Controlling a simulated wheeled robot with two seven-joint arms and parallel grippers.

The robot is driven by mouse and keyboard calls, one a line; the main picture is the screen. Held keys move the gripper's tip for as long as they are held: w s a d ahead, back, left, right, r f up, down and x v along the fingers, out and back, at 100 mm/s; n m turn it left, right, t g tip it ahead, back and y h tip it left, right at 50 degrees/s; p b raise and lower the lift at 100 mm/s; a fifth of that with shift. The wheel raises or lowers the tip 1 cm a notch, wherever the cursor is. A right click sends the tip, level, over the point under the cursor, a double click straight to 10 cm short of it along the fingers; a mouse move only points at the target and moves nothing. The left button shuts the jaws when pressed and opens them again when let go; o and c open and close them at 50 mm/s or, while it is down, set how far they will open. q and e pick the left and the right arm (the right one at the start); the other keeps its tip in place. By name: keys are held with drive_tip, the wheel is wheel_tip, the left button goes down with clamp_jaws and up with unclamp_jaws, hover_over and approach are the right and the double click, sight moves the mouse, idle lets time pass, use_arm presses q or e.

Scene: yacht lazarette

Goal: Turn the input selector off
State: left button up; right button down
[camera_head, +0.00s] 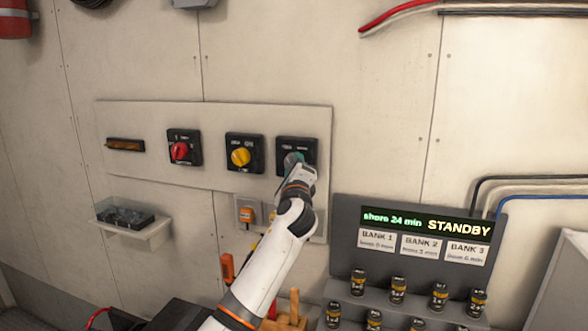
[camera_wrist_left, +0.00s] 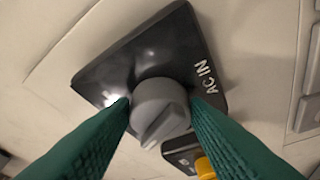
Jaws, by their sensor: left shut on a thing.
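The selector with a grey round knob (camera_wrist_left: 160,112) sits on a black square plate marked "AC IN" (camera_wrist_left: 185,50) in the left wrist view. In the head view its black plate (camera_head: 310,147) is the rightmost on the wall panel, and the knob is mostly hidden by my gripper. My left gripper (camera_head: 293,162) reaches it from below. Its green fingers (camera_wrist_left: 160,118) are shut on the knob, one on each side. The knob's raised ridge runs slanted in the left wrist view. Which setting it points to cannot be read. My right gripper is not in view.
A yellow selector (camera_head: 241,157) and a red selector (camera_head: 180,150) sit to the left on the same panel (camera_head: 215,120). A small shelf (camera_head: 150,232) juts out at lower left. A console reading "STANDBY" (camera_head: 460,229) with several black cylinders stands at lower right.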

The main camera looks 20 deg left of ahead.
use_arm(q)
drive_tip(key=shift+n, duration=0.3)
drive_tip(key=o, duration=1)
drive_tip(key=shift+s, duration=0.1)
drive_tip(key=shift+b+v, duration=1.6)
drive_tip(key=shift+v, duration=4.3)
